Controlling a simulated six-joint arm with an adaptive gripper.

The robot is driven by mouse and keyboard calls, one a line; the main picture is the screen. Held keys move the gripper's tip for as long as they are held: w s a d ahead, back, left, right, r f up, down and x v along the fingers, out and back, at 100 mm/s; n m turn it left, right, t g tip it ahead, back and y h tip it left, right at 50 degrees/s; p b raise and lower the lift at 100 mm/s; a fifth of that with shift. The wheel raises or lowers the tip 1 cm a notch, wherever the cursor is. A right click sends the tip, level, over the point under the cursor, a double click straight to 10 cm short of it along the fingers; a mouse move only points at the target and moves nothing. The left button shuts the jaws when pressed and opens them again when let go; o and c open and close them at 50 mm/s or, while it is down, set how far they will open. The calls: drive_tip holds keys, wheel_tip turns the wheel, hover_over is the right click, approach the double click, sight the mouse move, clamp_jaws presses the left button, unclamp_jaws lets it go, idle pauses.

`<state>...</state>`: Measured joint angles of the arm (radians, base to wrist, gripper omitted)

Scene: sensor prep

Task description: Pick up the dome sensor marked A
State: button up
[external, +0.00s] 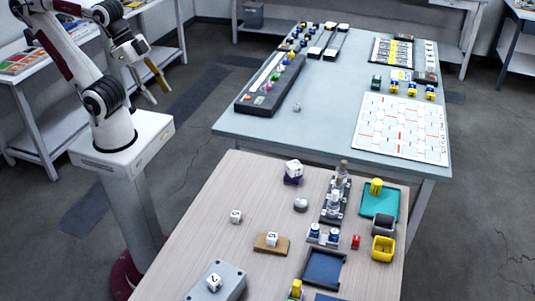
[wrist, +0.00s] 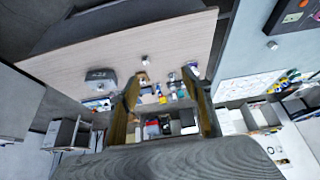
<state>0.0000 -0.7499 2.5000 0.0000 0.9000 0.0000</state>
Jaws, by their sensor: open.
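A small grey, dome-like piece (external: 300,204) stands on the near wooden table, but no letter is readable on it. I cannot tell which piece bears the A. My gripper (external: 157,84) is open and empty, at the upper left, well away from the near table. In the wrist view its two fingers (wrist: 161,78) stand apart, with the tabletop pieces small and distant beyond them.
The near wooden table (external: 190,225) also holds a rack of fittings (external: 335,200), a teal tray (external: 379,203), yellow and dark bins (external: 383,248) and a blue tray (external: 323,267). A blue-grey table (external: 330,95) stands behind. A white side bench is at the left.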

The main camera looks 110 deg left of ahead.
drive_tip(key=shift+f, duration=0.1)
idle(0.3)
drive_tip(key=w+f+g, duration=0.1)
drive_tip(key=w+f, duration=0.8)
drive_tip(key=w, duration=0.2)
drive_tip(key=w+a+f+g, duration=0.1)
drive_tip(key=w+f, duration=0.8)
drive_tip(key=w, duration=0.2)
drive_tip(key=w+a+f+g, duration=0.1)
drive_tip(key=w+f, duration=0.8)
drive_tip(key=w, duration=0.2)
drive_tip(key=shift+f+g, duration=0.25)
drive_tip(key=shift+g, duration=0.15)
drive_tip(key=shift+t, duration=0.5)
drive_tip(key=w, duration=0.2)
drive_tip(key=w+f, duration=0.1)
drive_tip(key=w, duration=0.1)
drive_tip(key=shift+a, duration=0.15)
drive_tip(key=t, duration=0.2)
approach(300, 202)
drive_tip(key=f, duration=0.2)
drive_tip(key=shift+w+a+r, duration=0.15)
drive_tip(key=shift+w+r, duration=0.1)
drive_tip(key=shift+w, duration=0.1)
drive_tip(key=shift+f, duration=0.1)
drive_tip(key=shift+x, duration=1.2)
